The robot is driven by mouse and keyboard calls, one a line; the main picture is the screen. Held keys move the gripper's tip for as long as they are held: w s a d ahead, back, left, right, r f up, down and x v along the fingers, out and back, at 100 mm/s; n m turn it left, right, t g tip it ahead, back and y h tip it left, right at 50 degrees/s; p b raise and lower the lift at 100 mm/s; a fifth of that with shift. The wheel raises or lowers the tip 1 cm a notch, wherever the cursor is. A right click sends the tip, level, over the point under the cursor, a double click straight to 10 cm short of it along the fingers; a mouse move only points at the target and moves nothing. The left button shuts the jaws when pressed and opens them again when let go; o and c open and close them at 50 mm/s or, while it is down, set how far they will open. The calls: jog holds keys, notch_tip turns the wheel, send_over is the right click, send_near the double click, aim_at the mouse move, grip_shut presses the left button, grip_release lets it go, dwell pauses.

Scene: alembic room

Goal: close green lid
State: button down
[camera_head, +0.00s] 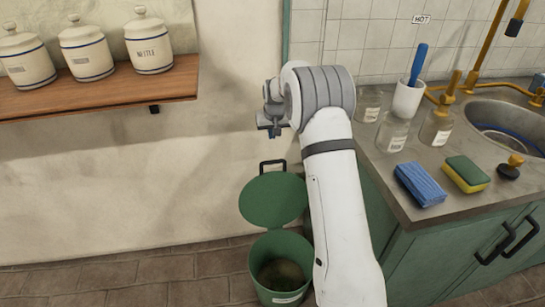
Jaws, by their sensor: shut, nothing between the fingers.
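A green bin (268,285) stands on the tiled floor below my arm, against the cabinet side. Its round green lid (272,200) is open, tilted up at the back towards the wall, with a black handle (272,165) at its upper edge. The bin's inside shows dark brown contents. My gripper (270,131) is above the lid and its handle, apart from them, near the wall. It is shut and holds nothing. My white arm covers part of the bin's right side.
The counter (437,192) at right holds a blue cloth (420,184), a green and yellow sponge (466,174), glass jars (394,133) and a sink (510,125). A wooden shelf (100,94) with white canisters (148,45) is at upper left. The floor left of the bin is clear.

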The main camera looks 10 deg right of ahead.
jog(key=b+x, duration=0.1)
jog(key=x, duration=1)
jog(key=shift+s+r+b, duration=0.2)
jog(key=shift+s, duration=0.9)
jog(key=shift+s+r+b, duration=0.2)
jog(key=shift+s, duration=0.9)
